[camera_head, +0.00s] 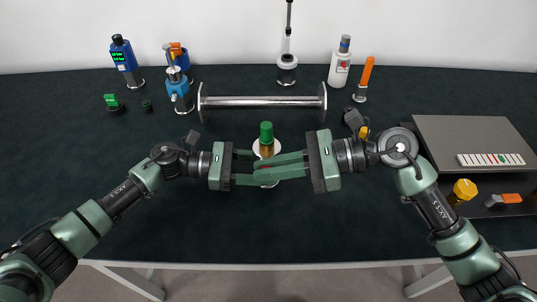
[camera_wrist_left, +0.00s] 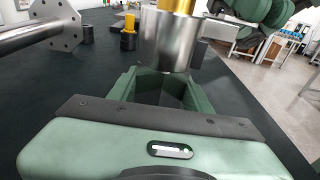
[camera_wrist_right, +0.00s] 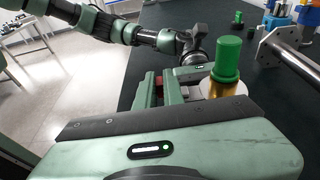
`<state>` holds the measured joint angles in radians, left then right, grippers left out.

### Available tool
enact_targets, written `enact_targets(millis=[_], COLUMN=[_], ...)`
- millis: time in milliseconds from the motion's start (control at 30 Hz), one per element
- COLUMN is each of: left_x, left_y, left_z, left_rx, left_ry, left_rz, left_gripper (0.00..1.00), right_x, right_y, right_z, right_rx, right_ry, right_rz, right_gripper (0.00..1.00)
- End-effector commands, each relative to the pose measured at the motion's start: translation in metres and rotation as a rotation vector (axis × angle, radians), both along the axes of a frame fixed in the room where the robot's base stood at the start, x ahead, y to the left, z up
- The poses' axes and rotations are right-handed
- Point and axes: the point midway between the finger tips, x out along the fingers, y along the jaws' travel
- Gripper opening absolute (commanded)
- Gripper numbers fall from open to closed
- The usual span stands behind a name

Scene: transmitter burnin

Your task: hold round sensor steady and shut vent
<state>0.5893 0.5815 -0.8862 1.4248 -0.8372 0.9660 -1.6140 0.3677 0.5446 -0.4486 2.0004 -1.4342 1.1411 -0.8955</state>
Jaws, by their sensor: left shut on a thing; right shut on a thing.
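The round sensor stands upright at the table's middle, with a green cap (camera_head: 266,131) over a gold neck and a pale round body. Its steel body (camera_wrist_left: 165,42) fills the near part of the left wrist view, and its green cap (camera_wrist_right: 227,58) shows in the right wrist view. My left gripper (camera_head: 257,170) is shut on the sensor's body from the left. My right gripper (camera_head: 282,168) comes from the right, its fingers overlapping the left ones, and is shut on a small part, apparently the vent. A little red (camera_wrist_right: 159,77) shows between its fingers; the rest is hidden.
A steel bar with end flanges (camera_head: 262,102) lies just behind. Blue transmitters (camera_head: 124,56) stand back left; a white bottle (camera_head: 340,66) and an orange-handled item (camera_head: 365,76) stand back right. A grey panel (camera_head: 455,135) is at right. The left front is clear.

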Motion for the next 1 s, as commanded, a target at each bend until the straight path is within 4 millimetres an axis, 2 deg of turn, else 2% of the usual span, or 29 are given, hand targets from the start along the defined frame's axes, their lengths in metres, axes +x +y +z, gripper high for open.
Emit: enact_targets(millis=[900,933,967,1000], left_x=[-0.001,-0.001,-0.001,-0.001], left_y=[0.0,0.0,0.0,0.0], left_z=[0.0,0.0,0.0,0.0], left_rx=[-0.001,-0.001,-0.001,-0.001], left_ry=[0.0,0.0,0.0,0.0], left_rz=[-0.002,-0.002,-0.002,-0.002], left_gripper=[0.07,0.07,0.07,0.07], right_x=[0.014,0.014,0.014,0.014], right_y=[-0.001,-0.001,-0.001,-0.001], right_z=[-0.002,-0.002,-0.002,-0.002], right_rx=[-0.004,-0.004,-0.004,-0.004], right_ry=[0.0,0.0,0.0,0.0], right_rz=[-0.002,-0.002,-0.002,-0.002], right_gripper=[0.0,0.17,0.25,0.25])
